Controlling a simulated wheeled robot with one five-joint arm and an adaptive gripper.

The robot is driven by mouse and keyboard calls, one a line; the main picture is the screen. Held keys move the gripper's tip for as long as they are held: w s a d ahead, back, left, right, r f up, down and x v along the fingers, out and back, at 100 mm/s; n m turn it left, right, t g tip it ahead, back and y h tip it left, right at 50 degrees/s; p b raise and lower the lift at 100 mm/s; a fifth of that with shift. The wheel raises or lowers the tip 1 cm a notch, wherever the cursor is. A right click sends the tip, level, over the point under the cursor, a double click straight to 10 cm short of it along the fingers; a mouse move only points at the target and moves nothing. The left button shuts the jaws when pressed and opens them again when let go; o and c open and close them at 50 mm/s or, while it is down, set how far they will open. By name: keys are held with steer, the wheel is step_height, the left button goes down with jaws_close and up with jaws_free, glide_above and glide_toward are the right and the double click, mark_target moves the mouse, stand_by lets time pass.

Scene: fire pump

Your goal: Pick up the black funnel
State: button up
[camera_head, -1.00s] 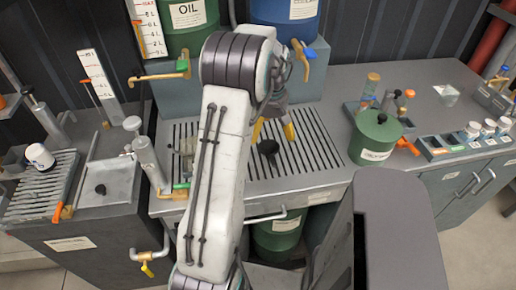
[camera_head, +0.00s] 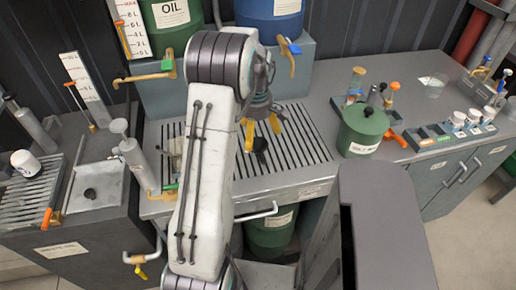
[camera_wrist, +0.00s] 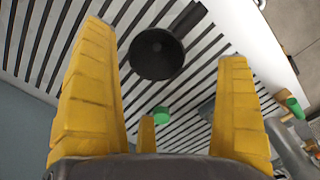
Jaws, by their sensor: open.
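The black funnel (camera_head: 260,145) sits on the slatted metal grate of the workbench, just below my gripper in the head view. In the wrist view the funnel (camera_wrist: 156,54) shows its dark round mouth, ahead of and between the two yellow fingers. My gripper (camera_head: 262,128) is open and empty, pointing down above the grate. The fingers look apart from the funnel. Part of the grate left of the funnel is hidden by my arm.
An oil drum (camera_head: 168,25) and a blue drum (camera_head: 268,20) with taps stand behind the grate (camera_head: 305,140). A green can (camera_head: 362,130) stands to the right. A metal pump cylinder (camera_head: 138,160) is left of my arm. A small green item (camera_wrist: 161,114) shows in the wrist view.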

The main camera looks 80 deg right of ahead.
mark_target(258, 144)
steer(key=shift+s+d+f+p, duration=0.15)
steer(key=shift+f+p, duration=0.1)
steer(key=shift+f, duration=1.05)
steer(key=shift+s+f+p, duration=0.1)
steer(key=shift+f+p, duration=0.15)
steer(key=shift+f, duration=1.05)
steer(key=c, duration=1.2)
